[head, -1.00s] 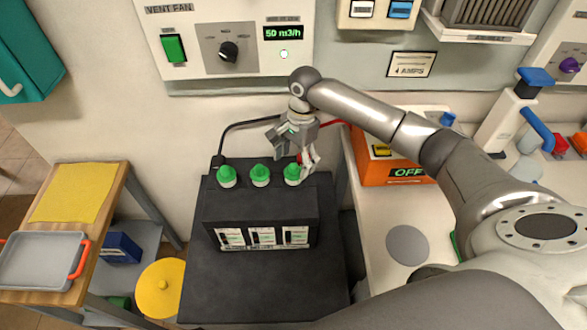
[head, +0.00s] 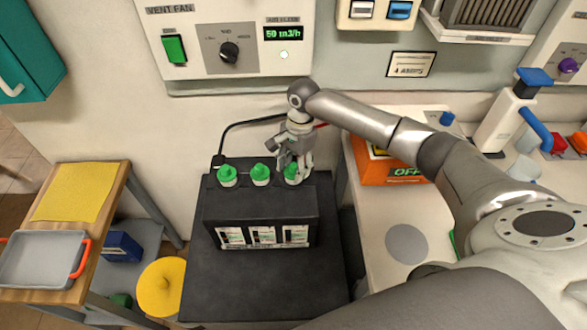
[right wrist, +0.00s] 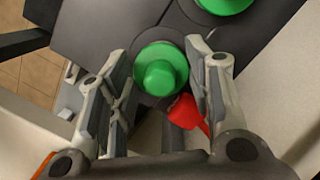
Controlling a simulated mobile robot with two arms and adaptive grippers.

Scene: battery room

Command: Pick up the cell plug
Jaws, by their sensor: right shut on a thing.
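Three green cell plugs stand in a row on top of the black battery (head: 262,208): the left plug (head: 227,175), the middle plug (head: 260,174) and the right plug (head: 291,171). My right gripper (head: 297,170) is down over the right plug and partly hides it in the head view. In the right wrist view, the right plug (right wrist: 160,70) sits between my fingers, which are shut on it. The plug is still at the battery top. Another green plug (right wrist: 225,3) is cut off at the top edge. My left gripper is not in view.
A red clamp (right wrist: 186,112) lies close beside the gripped plug. A black cable (head: 235,126) runs behind the battery. An orange charger (head: 385,168) stands on the right bench. A wooden cart with a grey tray (head: 42,261) is at the left.

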